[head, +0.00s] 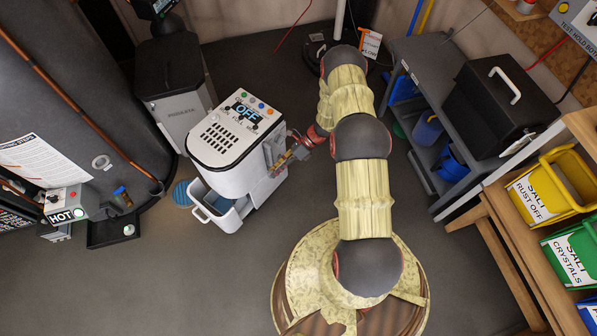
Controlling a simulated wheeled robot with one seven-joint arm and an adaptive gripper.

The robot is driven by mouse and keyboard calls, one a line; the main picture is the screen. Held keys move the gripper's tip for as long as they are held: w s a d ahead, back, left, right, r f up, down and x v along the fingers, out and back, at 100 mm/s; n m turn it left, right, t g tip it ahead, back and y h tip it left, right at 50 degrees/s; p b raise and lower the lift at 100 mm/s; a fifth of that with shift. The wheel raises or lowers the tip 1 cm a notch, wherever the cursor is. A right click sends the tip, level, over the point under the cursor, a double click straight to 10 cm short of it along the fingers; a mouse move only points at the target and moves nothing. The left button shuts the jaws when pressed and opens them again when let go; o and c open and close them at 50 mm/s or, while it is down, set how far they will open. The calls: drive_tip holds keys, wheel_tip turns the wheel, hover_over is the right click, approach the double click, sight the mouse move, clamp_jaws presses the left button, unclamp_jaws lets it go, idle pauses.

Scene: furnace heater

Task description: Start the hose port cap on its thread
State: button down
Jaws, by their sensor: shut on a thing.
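My gripper (283,160) is at the right side of a white appliance (238,165) with an OFF display, close against its side. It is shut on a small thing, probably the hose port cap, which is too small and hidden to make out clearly. The port and its thread are hidden by the gripper at this side. Whether cap and thread touch cannot be told.
A white drawer or bin (219,209) stands out at the appliance's lower front. A grey bin (173,92) is behind it. A shelf cart (434,80) with a black case (500,97) stands right. Salt tubs (553,187) sit on a wooden bench. Dark floor is clear at lower left.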

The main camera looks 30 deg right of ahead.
drive_tip(key=w+d+f+m+t+h+b, duration=0.2)
drive_tip(key=d+f+m+t+h+b, duration=0.1)
drive_tip(key=d+f+m+t, duration=0.7)
wheel_tip(320, 180, down, 4)
drive_tip(key=d+t+b, duration=0.1)
drive_tip(key=d+t, duration=0.1)
drive_tip(key=shift+t, duration=0.3)
drive_tip(key=shift+w+a, duration=0.3)
drive_tip(key=shift+w, duration=0.5)
drive_tip(key=shift+w+a, duration=0.25)
drive_tip(key=shift+w, duration=0.55)
drive_tip(key=shift+w+a, duration=0.3)
drive_tip(key=shift+w, duration=0.5)
drive_tip(key=shift+w+a, duration=0.2)
drive_tip(key=shift+w, duration=0.3)
drive_tip(key=shift+w+a, duration=0.15)
drive_tip(key=shift+w, duration=0.3)
drive_tip(key=c, duration=1.5)
unclamp_jaws()
